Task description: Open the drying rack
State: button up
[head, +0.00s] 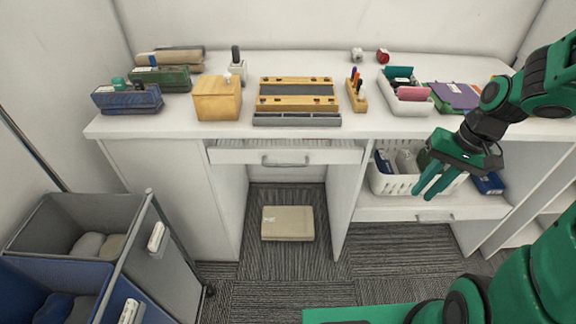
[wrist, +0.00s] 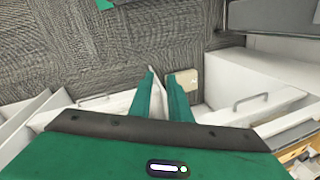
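I cannot say for certain which thing is the drying rack. A low wooden slatted piece with grey bars (head: 297,104) lies flat in the middle of the white desktop; whether it is the rack I cannot tell. My gripper (head: 422,196) is at the right, pointing down in front of the white basket, well away from the slatted piece. In the wrist view my gripper (wrist: 160,76) shows two green fingers with a narrow gap and nothing between them.
A white basket (head: 381,184) stands on the right shelf. A beige box (head: 288,223) lies on the carpet. A grey bin (head: 172,262) and a blue bin (head: 90,277) stand at left.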

jog(key=w+a+f+y, duration=0.3)
jog(key=w+a+f, duration=0.15)
jog(key=a, duration=0.25)
jog(key=w+a+f+y, duration=0.3)
jog(key=w+a+f, duration=0.1)
jog(key=w+a, duration=0.15)
jog(key=m+t+y, duration=0.5)
jog(key=m+y, duration=0.1)
send_near(294, 166)
jog(key=a, duration=0.1)
jog(key=x, duration=1.1)
jog(key=shift+w, duration=0.2)
grip_shut()
